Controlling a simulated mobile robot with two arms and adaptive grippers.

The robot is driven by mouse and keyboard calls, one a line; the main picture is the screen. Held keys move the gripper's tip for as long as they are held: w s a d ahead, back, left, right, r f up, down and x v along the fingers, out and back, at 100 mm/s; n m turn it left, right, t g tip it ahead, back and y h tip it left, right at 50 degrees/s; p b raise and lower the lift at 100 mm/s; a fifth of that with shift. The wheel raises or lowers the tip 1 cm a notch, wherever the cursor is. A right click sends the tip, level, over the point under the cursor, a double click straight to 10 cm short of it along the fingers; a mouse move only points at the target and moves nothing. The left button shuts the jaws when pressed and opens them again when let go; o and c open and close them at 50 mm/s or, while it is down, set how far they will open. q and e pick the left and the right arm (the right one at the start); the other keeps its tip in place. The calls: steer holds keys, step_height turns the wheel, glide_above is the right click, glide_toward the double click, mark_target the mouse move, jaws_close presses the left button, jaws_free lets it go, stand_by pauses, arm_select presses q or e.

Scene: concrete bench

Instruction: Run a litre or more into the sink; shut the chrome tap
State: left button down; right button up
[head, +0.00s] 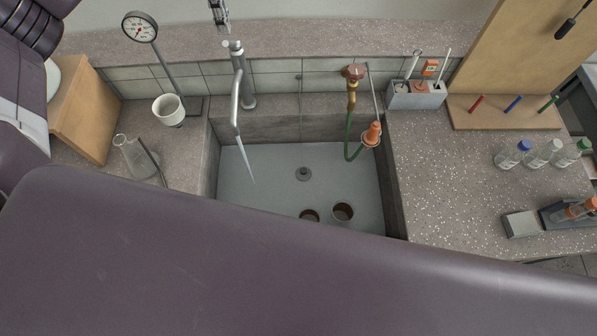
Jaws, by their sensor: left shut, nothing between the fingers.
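The chrome tap (247,88) stands at the back left of the sink, its spout reaching forward over the basin. A thin pale stream of water (246,163) runs from the spout into the sink (270,165). The round drain (303,174) shows uncovered in the basin floor, and I see no deep standing water. My left gripper (220,14) is at the top edge, just above and behind the tap's head in the picture. It is shut and empty, partly cut off by the frame; a gap seems to separate it from the tap. My right gripper is not in view.
A brass valve (354,74) with a green hose stands at the sink's back right. A gauge (140,27), white cup (168,109) and flask (134,155) stand left. Bottles (543,153) stand right. My arm hides the front.

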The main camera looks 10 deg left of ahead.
arm_select(q)
step_height(320, 180, down, 8)
steer(key=b, duration=0.4)
steer(key=shift+r+b, duration=0.1)
steer(key=shift+b, duration=0.3)
steer(key=shift+r+p, duration=2.05)
steer(key=shift+r, duration=1.15)
steer(key=shift+f, duration=0.1)
